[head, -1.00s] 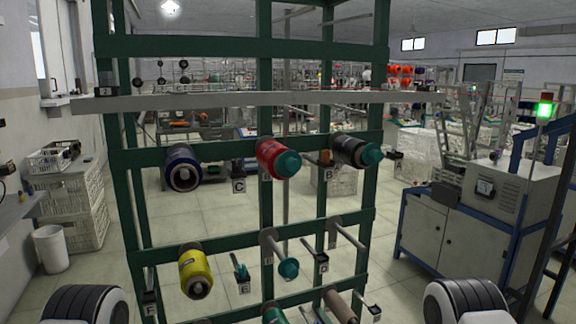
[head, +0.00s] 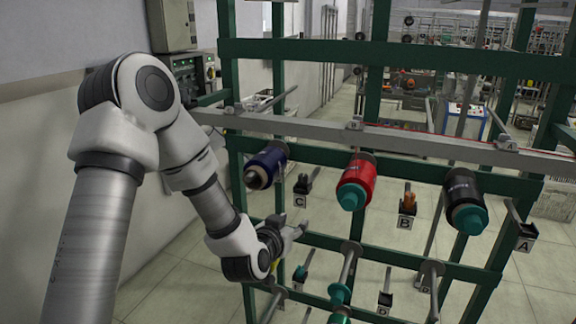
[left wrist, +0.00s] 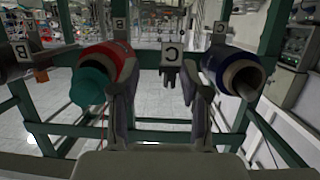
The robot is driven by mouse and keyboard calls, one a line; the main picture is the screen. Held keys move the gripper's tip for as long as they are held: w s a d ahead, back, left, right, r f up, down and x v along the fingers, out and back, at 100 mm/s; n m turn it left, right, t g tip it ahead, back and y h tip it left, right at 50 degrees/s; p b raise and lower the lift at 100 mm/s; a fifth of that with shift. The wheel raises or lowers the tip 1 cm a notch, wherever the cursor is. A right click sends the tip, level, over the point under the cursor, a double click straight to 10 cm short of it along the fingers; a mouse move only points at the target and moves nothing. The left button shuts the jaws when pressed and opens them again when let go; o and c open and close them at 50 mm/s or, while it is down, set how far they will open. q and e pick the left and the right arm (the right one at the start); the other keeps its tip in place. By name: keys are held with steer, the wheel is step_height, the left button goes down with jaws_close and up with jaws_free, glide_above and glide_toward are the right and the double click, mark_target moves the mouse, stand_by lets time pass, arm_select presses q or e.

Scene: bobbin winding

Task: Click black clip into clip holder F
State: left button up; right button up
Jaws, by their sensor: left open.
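A black clip (head: 305,184) stands at the clip holder labelled C (head: 300,201), between the blue bobbin and the red bobbin. In the left wrist view the dark clip and holder (left wrist: 172,76) show below the C label, ahead of my gripper. My left gripper (head: 297,228) is open and empty, below and in front of holder C in the head view. Its two fingers (left wrist: 160,72) stand apart on either side of the holder in the wrist view. I cannot make out a label F on any holder now. My right gripper is not in view.
A blue bobbin (head: 266,165), a red bobbin (head: 357,182) and a black bobbin (head: 462,195) hang on the green rack (head: 300,49). Holder B (head: 406,212) carries an orange-brown clip. A grey bar (head: 390,139) crosses above them. A wall is at left.

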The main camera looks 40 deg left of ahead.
arm_select(q)
steer(key=t, duration=0.1)
glide_toward(301, 177)
steer(key=s, duration=0.1)
steer(key=y, duration=0.1)
steer(key=shift+n, duration=0.3)
steer(key=x, duration=0.7)
steer(key=d+x, duration=0.1)
steer(key=x, duration=0.2)
steer(key=shift+w+f, duration=0.3)
steer(key=shift+f, duration=0.05)
steer(key=shift+s, duration=0.1)
jaws_close()
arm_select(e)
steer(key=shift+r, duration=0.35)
arm_select(q)
steer(key=shift+r, duration=0.3)
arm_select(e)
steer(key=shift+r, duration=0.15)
arm_select(q)
steer(key=shift+r+p, duration=0.95)
steer(key=shift+r, duration=0.6)
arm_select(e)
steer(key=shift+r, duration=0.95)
arm_select(q)
steer(key=shift+f, duration=0.1)
